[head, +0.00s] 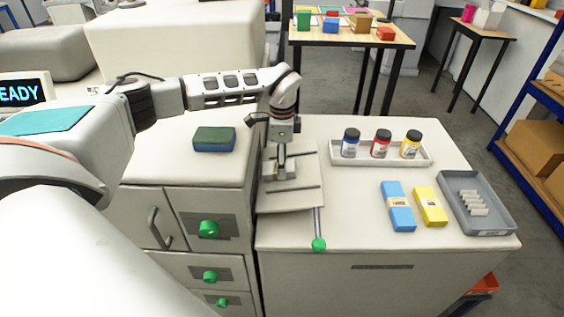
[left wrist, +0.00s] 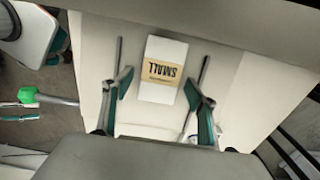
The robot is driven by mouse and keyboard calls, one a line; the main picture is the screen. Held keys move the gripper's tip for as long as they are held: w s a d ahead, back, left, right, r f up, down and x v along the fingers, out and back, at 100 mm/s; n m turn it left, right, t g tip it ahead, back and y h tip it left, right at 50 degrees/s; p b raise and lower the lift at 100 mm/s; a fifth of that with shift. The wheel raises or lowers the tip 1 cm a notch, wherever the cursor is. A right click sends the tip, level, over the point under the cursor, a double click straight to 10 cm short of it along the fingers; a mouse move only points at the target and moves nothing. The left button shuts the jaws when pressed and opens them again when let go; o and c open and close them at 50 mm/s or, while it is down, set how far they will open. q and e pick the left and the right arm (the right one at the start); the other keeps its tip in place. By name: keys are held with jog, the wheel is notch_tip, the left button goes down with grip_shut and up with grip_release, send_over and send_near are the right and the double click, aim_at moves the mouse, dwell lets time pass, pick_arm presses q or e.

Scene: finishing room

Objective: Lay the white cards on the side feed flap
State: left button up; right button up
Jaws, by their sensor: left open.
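My left gripper (left wrist: 158,76) is open. Its two fingers stand apart on either side of the stack, with a gap visible on each side. In the head view the left gripper (head: 282,164) points down over the flap and partly hides the cards. My right gripper is not in view.
A white tray (head: 426,159) holds three bottles. Blue (head: 394,218) and yellow (head: 431,217) packs lie on the worktop before it. A grey tray (head: 502,217) holds small white pieces. A green-knobbed lever (head: 319,244) is beside the flap. A green-blue block (head: 214,139) lies left.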

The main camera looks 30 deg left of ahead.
pick_arm(q)
notch_tip(320, 180, up, 12)
jog(key=b, duration=0.1)
jog(key=shift+b, duration=0.35)
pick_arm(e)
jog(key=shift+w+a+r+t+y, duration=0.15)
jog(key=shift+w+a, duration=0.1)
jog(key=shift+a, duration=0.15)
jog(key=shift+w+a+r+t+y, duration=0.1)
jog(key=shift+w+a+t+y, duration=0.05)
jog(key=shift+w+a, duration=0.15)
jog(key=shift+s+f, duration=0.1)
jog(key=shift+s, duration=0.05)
